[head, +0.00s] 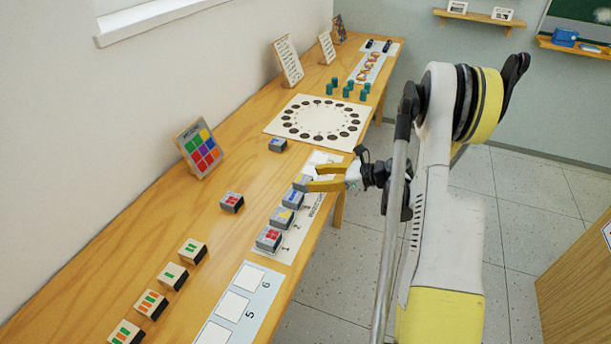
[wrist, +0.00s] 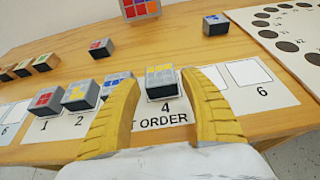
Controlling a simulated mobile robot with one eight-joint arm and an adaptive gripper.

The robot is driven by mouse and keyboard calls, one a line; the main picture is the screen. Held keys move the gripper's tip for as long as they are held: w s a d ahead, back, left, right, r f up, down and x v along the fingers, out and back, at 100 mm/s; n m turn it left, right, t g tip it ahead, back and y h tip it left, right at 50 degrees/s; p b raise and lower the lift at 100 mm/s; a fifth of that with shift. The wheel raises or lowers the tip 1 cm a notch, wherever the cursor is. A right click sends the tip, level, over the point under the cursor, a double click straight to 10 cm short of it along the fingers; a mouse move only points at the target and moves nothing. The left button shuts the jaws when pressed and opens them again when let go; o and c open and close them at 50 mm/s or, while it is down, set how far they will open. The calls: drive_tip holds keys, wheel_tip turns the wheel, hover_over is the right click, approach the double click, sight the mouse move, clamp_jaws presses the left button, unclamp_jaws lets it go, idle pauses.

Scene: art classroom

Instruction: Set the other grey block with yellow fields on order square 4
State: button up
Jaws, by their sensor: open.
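A grey block with yellow fields (wrist: 161,76) sits at order square 4 in the wrist view, behind the printed 4, and looks upright. In the head view it is partly hidden by my gripper (head: 314,178). My gripper (wrist: 162,88) is open, one yellow finger on each side of the block, with a gap visible beside it. Another grey block with yellow fields (wrist: 80,95) is on square 2; it also shows in the head view (head: 282,217). The order strip (wrist: 285,93) has squares 5 and 6 empty.
On the strip, a red-field block (head: 269,238) is on square 1 and a blue-field block (head: 294,197) on square 3. A loose red-field block (head: 232,201) and a blue-field block (head: 278,145) lie behind. A colour card (head: 198,148) stands by the wall.

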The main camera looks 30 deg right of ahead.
drive_tip(key=v, duration=0.2)
drive_tip(key=p+v, duration=0.1)
drive_tip(key=v, duration=0.1)
drive_tip(key=p+v, duration=0.1)
drive_tip(key=v, duration=0.2)
drive_tip(key=shift+r, duration=0.3)
drive_tip(key=w+a+r+m+t+h, duration=0.1)
drive_tip(key=w+a+r+m+t, duration=0.25)
drive_tip(key=r, duration=0.75)
drive_tip(key=w+r+m+t+h, duration=0.1)
drive_tip(key=w+r+m+t, duration=0.4)
drive_tip(key=r, duration=0.6)
wheel_tip(320, 180, up, 14)
drive_tip(key=a+m+h, duration=0.1)
drive_tip(key=m+h, duration=0.8)
drive_tip(key=m, duration=0.6)
drive_tip(key=s+a+f+m+g+y, duration=0.1)
drive_tip(key=s+a+f+m+g, duration=0.3)
drive_tip(key=s, duration=0.5)
drive_tip(key=s+a+f+m+g, duration=0.4)
drive_tip(key=s+a+f+m, duration=0.5)
drive_tip(key=s+a+f+m+g+y, duration=0.1)
drive_tip(key=s+a+f+m+g, duration=0.3)
drive_tip(key=s, duration=0.5)
drive_tip(key=a+f+m, duration=0.2)
drive_tip(key=a+m, duration=0.1)
drive_tip(key=shift+s+a+y, duration=0.2)
drive_tip(key=shift+y, duration=0.1)
